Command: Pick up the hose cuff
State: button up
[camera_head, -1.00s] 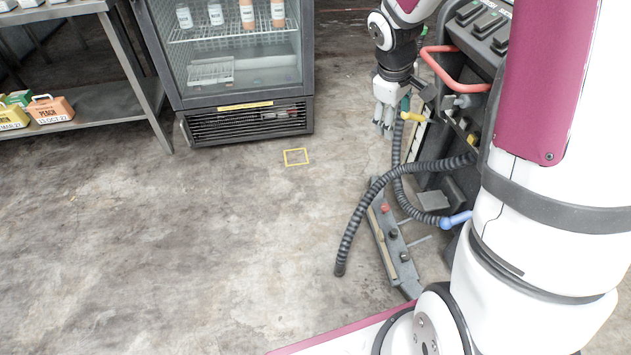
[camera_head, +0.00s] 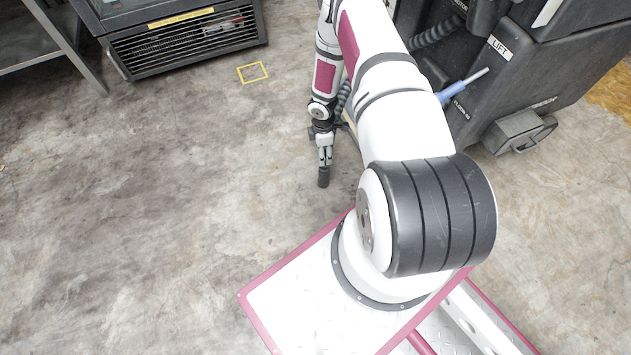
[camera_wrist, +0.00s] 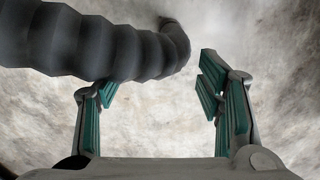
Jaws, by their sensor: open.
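The dark grey hose cuff (camera_head: 323,178) is the short cylinder at the hose's free end, hanging just below my gripper (camera_head: 325,156) in the head view. In the wrist view the ribbed dark hose (camera_wrist: 90,45) runs in from the left edge and bends away near the top centre; I cannot tell there where the hose ends and the cuff begins. My gripper (camera_wrist: 158,85) is open with green-padded fingers. The hose passes across and beyond the left fingertip. The space between the pads looks empty. Whether a finger touches the hose is unclear.
A dark floor machine (camera_head: 490,75) with a blue lever (camera_head: 455,92) stands right of my arm. A glass-front cooler (camera_head: 185,40) and a metal shelf (camera_head: 35,45) are at the upper left. A yellow floor square (camera_head: 252,72) lies before the cooler. The left floor is clear.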

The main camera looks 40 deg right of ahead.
send_over(321, 170)
notch_tip(321, 170, down, 5)
jog(key=shift+r+b, duration=0.15)
jog(key=shift+b, duration=0.3)
notch_tip(321, 170, down, 7)
jog(key=b, duration=0.3)
jog(key=shift+r, duration=0.1)
jog(key=shift+s+d+f+b, duration=0.15)
jog(key=shift+f+b, duration=0.4)
jog(key=shift+f, duration=0.4)
jog(key=shift+s+d+f+b, duration=0.15)
jog(key=shift+f+b, duration=0.45)
jog(key=shift+f, duration=0.4)
jog(key=shift+s+d+f+b, duration=0.15)
jog(key=shift+f+b, duration=0.4)
jog(key=shift+f, duration=0.4)
jog(key=shift+w, duration=0.1)
jog(key=c, duration=1.2)
